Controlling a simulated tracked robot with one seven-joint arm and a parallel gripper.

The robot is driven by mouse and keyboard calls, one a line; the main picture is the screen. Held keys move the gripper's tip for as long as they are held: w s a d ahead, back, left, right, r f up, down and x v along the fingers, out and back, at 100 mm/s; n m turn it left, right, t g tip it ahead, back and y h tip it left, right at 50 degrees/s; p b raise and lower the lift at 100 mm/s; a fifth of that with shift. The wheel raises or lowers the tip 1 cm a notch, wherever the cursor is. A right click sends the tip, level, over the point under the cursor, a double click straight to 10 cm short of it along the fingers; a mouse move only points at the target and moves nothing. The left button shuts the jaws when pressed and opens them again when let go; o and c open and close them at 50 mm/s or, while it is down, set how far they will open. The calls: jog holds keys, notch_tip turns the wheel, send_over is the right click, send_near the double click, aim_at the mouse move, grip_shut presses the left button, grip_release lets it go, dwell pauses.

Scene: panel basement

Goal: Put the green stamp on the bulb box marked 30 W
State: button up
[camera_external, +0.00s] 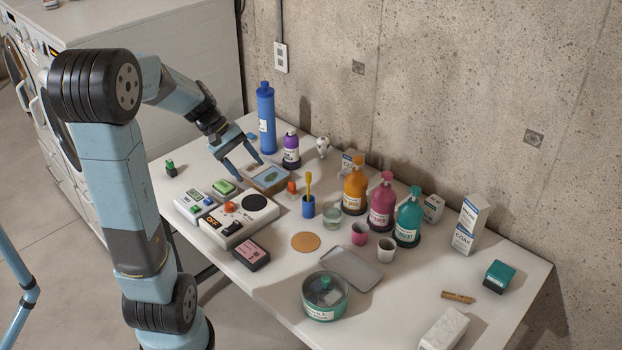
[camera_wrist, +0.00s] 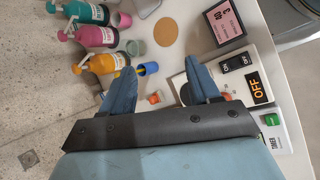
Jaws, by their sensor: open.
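A small green-and-black piece (camera_external: 171,168), possibly the green stamp, stands at the table's left end; its details are too small to tell. A dark box with a pink label (camera_external: 251,254) lies near the front edge and also shows in the wrist view (camera_wrist: 225,22); its printed marking is not clearly legible. A teal-topped dark box (camera_external: 499,275) sits at the right end, its marking unreadable. I cannot tell which box is marked 30 W. My gripper (camera_external: 248,168) is open and empty, pointing down above a shallow tray (camera_external: 268,180), left of the blue bottle. Its spread fingers also show in the wrist view (camera_wrist: 160,75).
A control panel with an orange knob (camera_external: 240,220) and a timer with a green button (camera_external: 223,187) stand in front of my gripper. A blue bottle (camera_external: 266,118), pump bottles (camera_external: 381,205), cups, a grey tray (camera_external: 349,268) and a round tin (camera_external: 325,296) crowd the middle. The wall is behind.

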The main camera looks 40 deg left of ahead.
jog(key=s+d+r+m+t+y, duration=0.1)
jog(key=s+d+r+m+y, duration=0.5)
jog(key=s+d+m, duration=0.6)
jog(key=shift+s+d+r+t, duration=0.3)
jog(key=shift+d+r, duration=0.15)
jog(key=shift+d, duration=0.1)
jog(key=shift+s+d+r+m+t+y, duration=0.25)
jog(key=shift+s+m+t+y, duration=0.15)
jog(key=shift+s+m, duration=0.2)
jog(key=shift+w+a, duration=0.1)
